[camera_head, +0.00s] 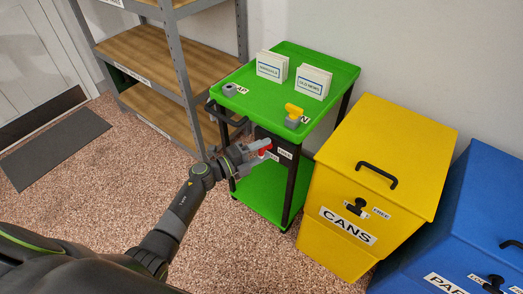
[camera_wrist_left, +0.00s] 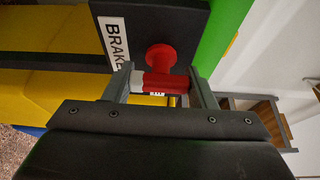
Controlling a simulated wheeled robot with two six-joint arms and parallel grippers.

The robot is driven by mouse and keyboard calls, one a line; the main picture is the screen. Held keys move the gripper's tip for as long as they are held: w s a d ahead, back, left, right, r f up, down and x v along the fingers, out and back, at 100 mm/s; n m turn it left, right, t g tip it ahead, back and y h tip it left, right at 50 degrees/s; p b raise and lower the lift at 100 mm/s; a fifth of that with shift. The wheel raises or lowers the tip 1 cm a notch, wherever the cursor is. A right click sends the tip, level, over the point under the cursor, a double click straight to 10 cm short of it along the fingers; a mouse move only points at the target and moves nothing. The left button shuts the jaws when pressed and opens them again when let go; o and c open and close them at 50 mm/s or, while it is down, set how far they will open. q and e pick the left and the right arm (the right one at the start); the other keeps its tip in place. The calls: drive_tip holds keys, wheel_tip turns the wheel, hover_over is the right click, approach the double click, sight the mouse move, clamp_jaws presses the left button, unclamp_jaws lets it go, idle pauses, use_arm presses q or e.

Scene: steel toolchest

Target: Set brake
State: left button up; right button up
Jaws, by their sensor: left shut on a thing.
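A green cart (camera_head: 345,78) stands by the wall, with a dark panel (camera_head: 262,134) on its side. A red brake handle (camera_head: 265,151) sticks out from this panel. In the left wrist view, the red handle (camera_wrist_left: 160,84) has a round red hub at the panel, beside a white label reading BRAKE (camera_wrist_left: 113,42). My left gripper (camera_head: 254,157) is at the handle, its two fingers (camera_wrist_left: 162,80) on either side of it, shut on it. A small white label sits on the panel near the handle; its text is too small to read surely. My right gripper is out of view.
The cart top holds two card stacks (camera_head: 271,66), a grey ring (camera_head: 229,89) and a yellow-handled valve (camera_head: 293,112). A yellow CANS bin (camera_head: 395,140) and a blue bin (camera_head: 480,200) stand to the right. Metal shelving (camera_head: 160,60) is at the left. Carpet (camera_head: 110,180) is free before the cart.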

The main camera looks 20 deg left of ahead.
use_arm(q)
drive_tip(key=o, duration=1)
drive_tip(key=v, duration=1.7)
drive_tip(key=shift+s+a, duration=0.1)
drive_tip(key=shift+a, duration=0.15)
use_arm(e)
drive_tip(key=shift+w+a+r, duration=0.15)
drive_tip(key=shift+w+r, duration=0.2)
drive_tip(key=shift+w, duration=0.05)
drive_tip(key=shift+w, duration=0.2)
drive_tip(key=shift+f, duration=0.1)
